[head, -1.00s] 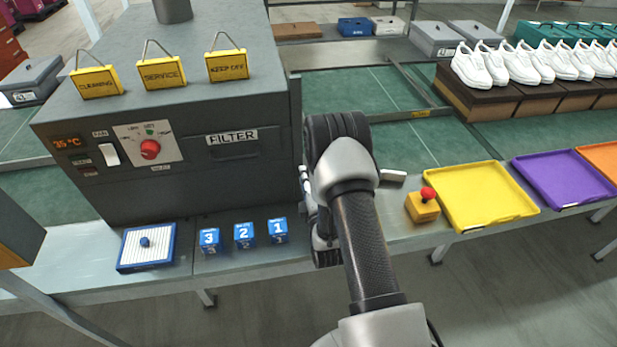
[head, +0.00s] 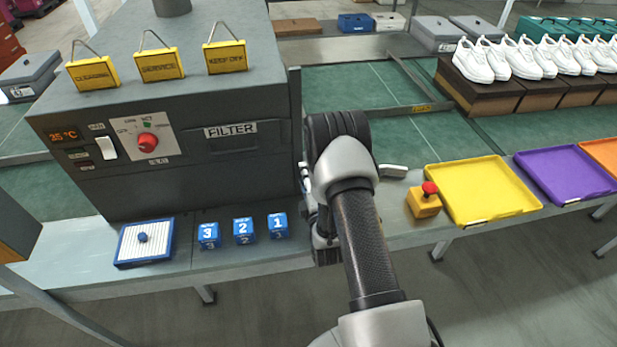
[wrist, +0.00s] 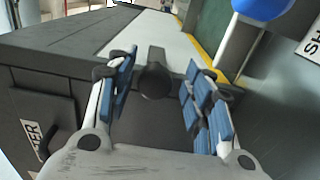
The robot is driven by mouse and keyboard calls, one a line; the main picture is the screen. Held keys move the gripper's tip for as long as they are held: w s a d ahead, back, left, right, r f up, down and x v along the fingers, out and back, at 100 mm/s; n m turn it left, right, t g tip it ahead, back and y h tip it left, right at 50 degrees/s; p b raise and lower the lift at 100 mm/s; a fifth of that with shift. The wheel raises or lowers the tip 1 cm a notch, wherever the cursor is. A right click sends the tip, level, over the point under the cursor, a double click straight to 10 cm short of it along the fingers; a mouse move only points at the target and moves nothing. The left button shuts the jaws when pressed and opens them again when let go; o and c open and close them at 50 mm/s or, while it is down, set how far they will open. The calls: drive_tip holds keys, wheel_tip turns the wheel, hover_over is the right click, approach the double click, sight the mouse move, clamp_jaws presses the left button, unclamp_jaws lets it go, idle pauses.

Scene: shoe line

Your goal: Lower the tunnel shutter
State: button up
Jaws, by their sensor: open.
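The grey tunnel housing (head: 150,115) stands at the left in the head view. My arm covers the area by its right end, and I cannot make out the shutter there. My gripper (head: 312,190) is mostly hidden behind my wrist in that view. In the wrist view my gripper (wrist: 162,70) is open, its blue-padded fingers apart. A dark round knob on a dark bar (wrist: 155,80) shows between the fingers, and I cannot tell whether they touch it. A label reading "SH" (wrist: 311,38), cut off by the frame, is at the right edge.
A blue ball-shaped thing (wrist: 262,6) is at the top of the wrist view. Three blue numbered cubes (head: 242,231) and a blue-framed tray (head: 146,243) lie before the housing. A yellow box with a red button (head: 424,200) and a yellow tray (head: 482,192) stand right of my arm.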

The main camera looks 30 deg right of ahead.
drive_tip(key=shift+s, duration=0.1)
drive_tip(key=v, duration=0.7)
drive_tip(key=shift+s, duration=0.2)
drive_tip(key=shift+a, duration=0.1)
